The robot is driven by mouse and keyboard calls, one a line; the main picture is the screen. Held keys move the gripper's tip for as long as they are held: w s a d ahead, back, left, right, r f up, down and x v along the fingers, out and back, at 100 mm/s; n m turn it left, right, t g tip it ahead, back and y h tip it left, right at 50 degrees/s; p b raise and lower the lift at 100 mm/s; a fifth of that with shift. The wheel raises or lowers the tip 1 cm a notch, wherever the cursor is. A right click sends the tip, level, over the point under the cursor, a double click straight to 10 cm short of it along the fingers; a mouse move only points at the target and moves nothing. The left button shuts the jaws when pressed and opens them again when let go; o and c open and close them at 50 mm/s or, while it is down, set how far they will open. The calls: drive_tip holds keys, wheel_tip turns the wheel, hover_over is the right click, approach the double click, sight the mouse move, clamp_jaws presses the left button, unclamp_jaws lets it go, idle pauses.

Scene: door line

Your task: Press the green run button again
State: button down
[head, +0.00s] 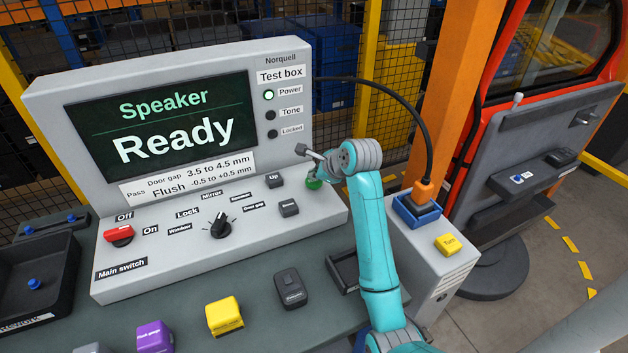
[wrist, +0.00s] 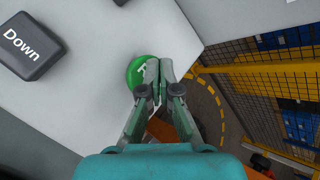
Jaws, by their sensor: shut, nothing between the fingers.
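The green run button (head: 314,184) sits on the sloped panel of the Test box, right of the Up and Down keys. In the wrist view the green button (wrist: 137,76) shows beside my fingertips, its right part covered by them. My gripper (head: 303,151) is shut and empty, close to the button; in the wrist view its fingertips (wrist: 159,68) overlap the button's right edge. I cannot tell whether they touch it. The screen (head: 165,125) reads "Speaker" and "Ready". The Power lamp (head: 269,95) is lit green; the Tone (head: 270,115) and Locked lamps (head: 272,134) are dark.
The Up key (head: 274,181), Down key (head: 289,208), black selector knob (head: 220,228) and red main switch (head: 118,235) share the panel. A yellow block (head: 224,316) and a dark grey block (head: 290,289) stand on the bench in front. A black cable arches behind my arm to an orange plug (head: 424,191).

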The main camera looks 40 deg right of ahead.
drive_tip(key=shift+f, duration=0.45)
idle(0.3)
drive_tip(key=shift+r, duration=0.95)
drive_tip(key=shift+r, duration=2.5)
wheel_tip(320, 180, up, 9)
hover_over(315, 181)
drive_tip(key=shift+f, duration=0.1)
drive_tip(key=shift+s, duration=0.1)
